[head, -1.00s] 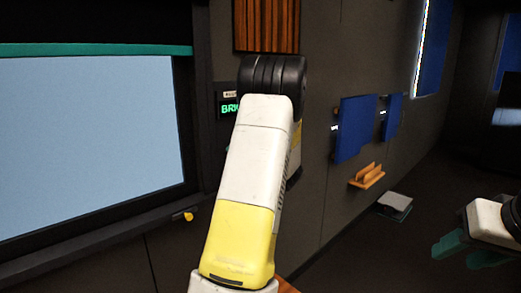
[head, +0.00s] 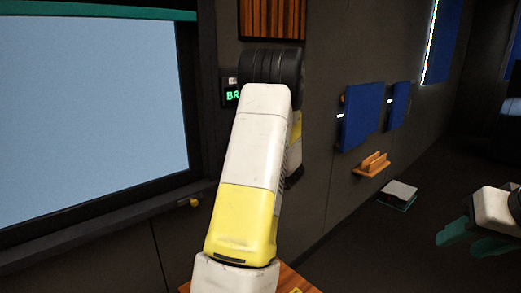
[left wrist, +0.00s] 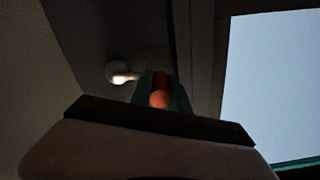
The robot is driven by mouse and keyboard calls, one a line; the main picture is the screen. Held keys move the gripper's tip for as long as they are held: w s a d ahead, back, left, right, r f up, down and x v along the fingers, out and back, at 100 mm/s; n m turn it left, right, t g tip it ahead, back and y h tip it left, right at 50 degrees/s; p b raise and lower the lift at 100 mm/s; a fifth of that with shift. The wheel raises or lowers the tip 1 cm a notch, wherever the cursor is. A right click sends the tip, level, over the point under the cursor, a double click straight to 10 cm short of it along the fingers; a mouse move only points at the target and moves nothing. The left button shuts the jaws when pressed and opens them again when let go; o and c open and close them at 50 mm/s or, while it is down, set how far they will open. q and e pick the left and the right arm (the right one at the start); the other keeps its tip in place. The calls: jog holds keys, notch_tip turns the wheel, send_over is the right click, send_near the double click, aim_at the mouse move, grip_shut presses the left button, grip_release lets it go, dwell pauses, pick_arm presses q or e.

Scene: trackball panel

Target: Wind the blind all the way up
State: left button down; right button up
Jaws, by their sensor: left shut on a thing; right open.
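The blind's teal bottom bar (head: 100,10) crosses the top left of the head view, with the pale blue window pane (head: 90,110) uncovered below it. The blind's cloth above the bar is almost out of frame. A teal bar also shows at the lower right of the left wrist view (left wrist: 300,163). My left gripper (left wrist: 163,88) is shut on an orange round knob (left wrist: 160,98), seen between its teal fingers. In the head view my own left arm hides that gripper and knob. My right gripper (head: 458,243) is open and empty at the right.
A small display with green letters (head: 232,96) is partly covered by my arm. A yellow handle (head: 193,203) sits at the window sill. Blue panels (head: 361,117), an orange wall holder (head: 373,164) and a grey box (head: 398,193) lie right. A wooden surface (head: 297,279) shows at the bottom.

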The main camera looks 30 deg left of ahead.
pick_arm(q)
jog(key=c, duration=1.3)
grip_release()
jog(key=shift+o, duration=0.2)
jog(key=v, duration=0.8)
jog(key=shift+s+a, duration=0.1)
